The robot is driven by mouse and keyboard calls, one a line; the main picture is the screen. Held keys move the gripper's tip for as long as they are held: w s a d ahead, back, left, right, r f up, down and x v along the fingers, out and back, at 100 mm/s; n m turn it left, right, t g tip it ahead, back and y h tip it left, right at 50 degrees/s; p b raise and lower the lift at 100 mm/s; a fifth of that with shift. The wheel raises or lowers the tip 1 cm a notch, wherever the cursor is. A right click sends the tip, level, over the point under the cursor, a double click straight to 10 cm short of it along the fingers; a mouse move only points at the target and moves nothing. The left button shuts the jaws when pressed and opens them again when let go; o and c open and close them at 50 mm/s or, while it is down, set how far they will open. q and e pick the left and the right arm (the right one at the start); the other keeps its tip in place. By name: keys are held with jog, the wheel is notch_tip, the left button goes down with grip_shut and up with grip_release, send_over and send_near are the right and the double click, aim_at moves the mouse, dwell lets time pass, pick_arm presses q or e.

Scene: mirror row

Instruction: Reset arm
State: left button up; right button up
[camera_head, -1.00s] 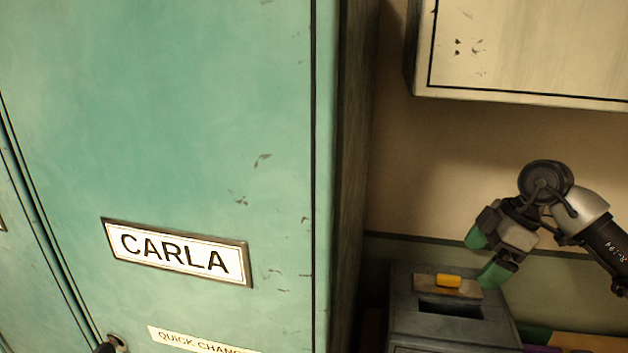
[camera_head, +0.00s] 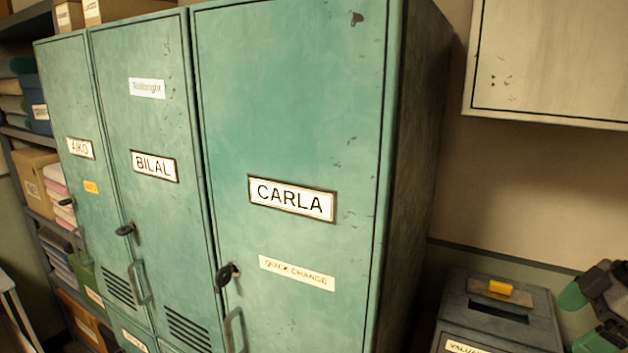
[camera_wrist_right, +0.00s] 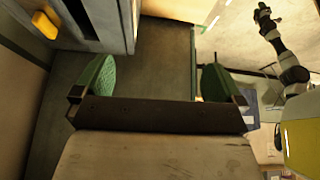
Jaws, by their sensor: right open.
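My right gripper (camera_head: 586,322) is at the lower right edge of the head view, with green fingertips spread apart. It is beside the grey box (camera_head: 545,309) and touches nothing that I can see. In the right wrist view its two green fingers (camera_wrist_right: 157,80) stand wide apart with nothing between them. My left gripper is not in the head view. A dark jointed arm (camera_wrist_right: 285,50) shows at the upper right of the wrist view, but I cannot make out its jaws.
Green lockers labelled AIKO, BILAL and CARLA (camera_head: 291,198) fill the middle, doors shut. The grey slotted box has a yellow piece (camera_head: 501,287) on top. A pale wall cabinet (camera_head: 552,62) hangs at the upper right. Shelves with boxes and folded cloths (camera_head: 58,180) stand at the left.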

jog(key=w+a+f+t+y, duration=0.1)
jog(key=w+a+t+y, duration=0.1)
jog(key=a+t+y, duration=0.6)
jog(key=w+a+t+y, duration=0.2)
jog(key=a+t, duration=0.4)
jog(key=a, duration=0.6)
jog(key=s+d+f+m+h, duration=0.2)
jog(key=f+m+h, duration=0.4)
jog(key=h, duration=0.2)
jog(key=s+d+f+m+h, duration=0.3)
jog(key=f+m+h, duration=0.4)
jog(key=s+a+f+n+g, duration=0.1)
jog(key=s+a+f+g, duration=0.2)
jog(key=s+f+g, duration=0.45)
jog(key=s+a+f+n+g, duration=0.15)
jog(key=s+f+g, duration=0.35)
jog(key=s, duration=0.6)
notch_tip(320, 180, down, 26)
jog(key=s+g, duration=0.1)
jog(key=g, duration=0.1)
jog(key=s+d+f+b, duration=0.1)
jog(key=s+d+f, duration=0.1)
jog(key=s+f, duration=1.4)
jog(key=shift+s+f+g, duration=0.3)
jog(key=shift+f+g, duration=0.15)
jog(key=shift+f, duration=0.25)
